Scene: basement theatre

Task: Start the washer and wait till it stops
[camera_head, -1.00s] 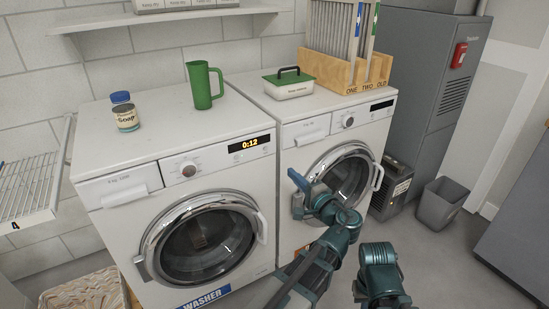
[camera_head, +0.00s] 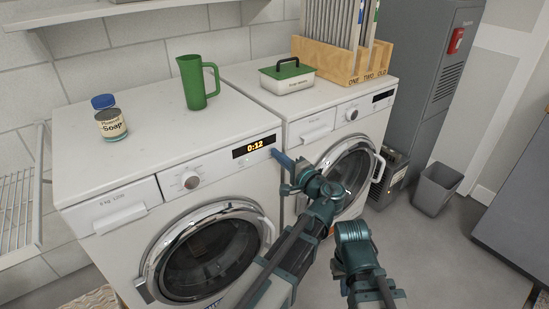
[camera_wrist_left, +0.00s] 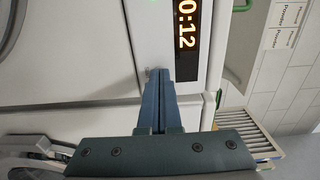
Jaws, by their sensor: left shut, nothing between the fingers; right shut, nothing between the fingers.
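The washer (camera_head: 150,212) stands at the left with its round door (camera_head: 205,256) closed. Its display (camera_head: 254,146) reads 0:12 in orange digits, and its round dial (camera_head: 191,180) is left of that.
A second machine (camera_head: 310,125) stands right of the washer. On top are a soap jar (camera_head: 111,124), a green jug (camera_head: 194,82), a green-lidded box (camera_head: 287,79) and a wooden rack (camera_head: 340,62). A grey bin (camera_head: 436,189) stands on the floor at the right.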

